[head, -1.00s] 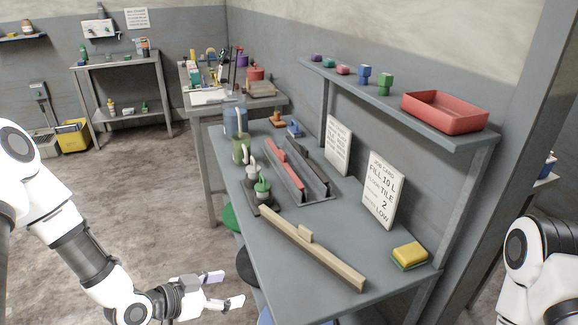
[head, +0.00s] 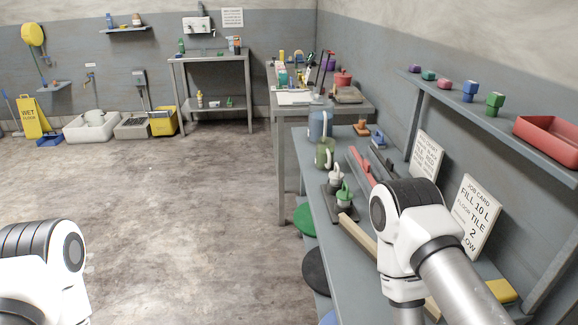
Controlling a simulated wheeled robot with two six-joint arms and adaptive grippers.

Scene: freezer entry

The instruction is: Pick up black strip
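The black strip (head: 381,159) is a long dark bar in a grey holder on the workbench, to the right of a red strip (head: 360,164). Its near end is hidden behind my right arm. My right arm reaches in over the workbench from the right, and its gripper is out of view. My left arm shows only at the bottom left corner, and its gripper is out of view too.
The workbench (head: 318,205) holds a blue jug (head: 319,125), a green jug (head: 325,152), small bottles, a wooden bar (head: 357,235) and a yellow sponge (head: 502,290). Job cards (head: 478,214) lean at the wall under a shelf with a red tray (head: 550,138). The floor at left is clear.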

